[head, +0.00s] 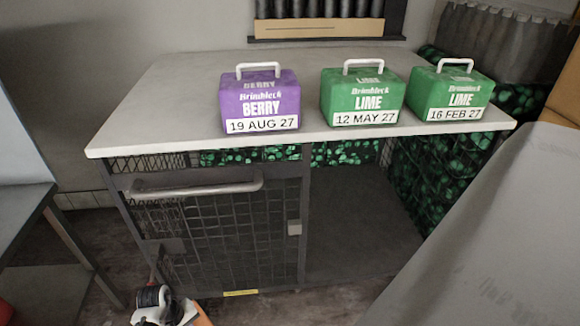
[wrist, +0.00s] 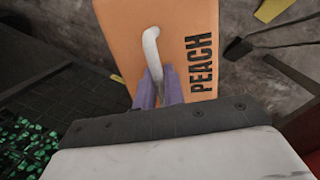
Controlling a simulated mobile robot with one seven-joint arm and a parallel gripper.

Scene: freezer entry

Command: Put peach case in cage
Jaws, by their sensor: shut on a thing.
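The peach case (wrist: 200,40) is orange with dark PEACH lettering and a white handle (wrist: 151,45). My gripper (wrist: 158,86) has its purple fingers shut on that handle. In the head view only an orange bit of the case (head: 203,318) shows at the bottom edge, beside my wrist; the rest is cut off. The cage (head: 230,240) is a dark wire-mesh enclosure under the counter. A mesh door with a grey bar handle (head: 195,187) covers its left part, and its right part is open in front. The held case is low, in front of the cage's left part.
On the white countertop (head: 160,95) stand a purple BERRY case (head: 260,100) and two green LIME cases (head: 362,97) (head: 450,95). A dark table (head: 25,200) stands at the left. A large grey surface (head: 480,240) fills the lower right. The cage floor (head: 360,240) at the opening looks empty.

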